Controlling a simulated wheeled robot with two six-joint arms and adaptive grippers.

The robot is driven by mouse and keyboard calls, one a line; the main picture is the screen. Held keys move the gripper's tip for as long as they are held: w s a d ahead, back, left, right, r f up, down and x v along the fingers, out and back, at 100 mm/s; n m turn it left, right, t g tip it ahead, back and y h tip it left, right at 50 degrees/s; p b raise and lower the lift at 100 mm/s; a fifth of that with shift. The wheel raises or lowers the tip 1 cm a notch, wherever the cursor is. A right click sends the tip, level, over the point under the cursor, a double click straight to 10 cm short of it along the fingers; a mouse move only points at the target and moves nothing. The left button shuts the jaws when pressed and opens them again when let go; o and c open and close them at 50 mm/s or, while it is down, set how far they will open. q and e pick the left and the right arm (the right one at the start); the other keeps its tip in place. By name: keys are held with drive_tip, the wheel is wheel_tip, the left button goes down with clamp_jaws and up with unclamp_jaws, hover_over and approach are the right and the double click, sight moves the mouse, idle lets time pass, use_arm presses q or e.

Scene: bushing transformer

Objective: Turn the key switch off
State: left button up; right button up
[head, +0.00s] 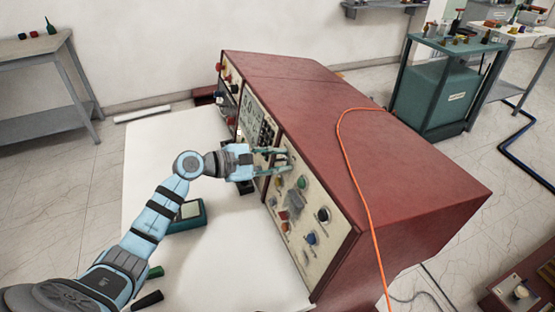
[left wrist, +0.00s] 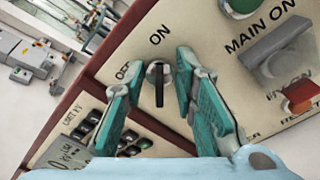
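The key switch (left wrist: 159,73) is a small round metal lock with a dark key, on the cream front panel (left wrist: 225,70) of a red cabinet. OFF and ON labels are printed beside it. My left gripper (left wrist: 160,66) is open, with one teal finger on each side of the key. Gaps show between the fingers and the key, so it is not gripped. In the head view my left gripper (head: 286,160) reaches the panel from the left and hides the key switch. My right gripper is not in view.
A grey rotary knob (left wrist: 273,52) marked MAIN ON and a red switch (left wrist: 301,97) are to the right of the key. An orange cable (head: 352,175) lies over the red cabinet (head: 390,160). A teal device (head: 188,216) stands on the white table (head: 225,265).

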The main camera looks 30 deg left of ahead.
use_arm(q)
clamp_jaws()
drive_tip(key=shift+n, duration=0.3)
drive_tip(key=n+p, duration=0.1)
drive_tip(key=n, duration=0.2)
drive_tip(key=shift+a+r+p, duration=0.1)
drive_tip(key=shift+p, duration=0.2)
drive_tip(key=n+p, duration=0.1)
drive_tip(key=n, duration=0.2)
drive_tip(key=shift+w+n+g, duration=0.1)
drive_tip(key=shift+n+g, duration=0.2)
drive_tip(key=shift+n, duration=0.1)
drive_tip(key=n+p, duration=0.3)
drive_tip(key=n, duration=0.2)
drive_tip(key=shift+a+h, duration=0.1)
drive_tip(key=shift+h, duration=0.2)
drive_tip(key=n+p, duration=0.2)
drive_tip(key=n, duration=0.2)
drive_tip(key=shift+w+a+n, duration=0.1)
drive_tip(key=shift+n, duration=0.3)
drive_tip(key=shift+f+g, duration=0.2)
drive_tip(key=shift+g, duration=0.1)
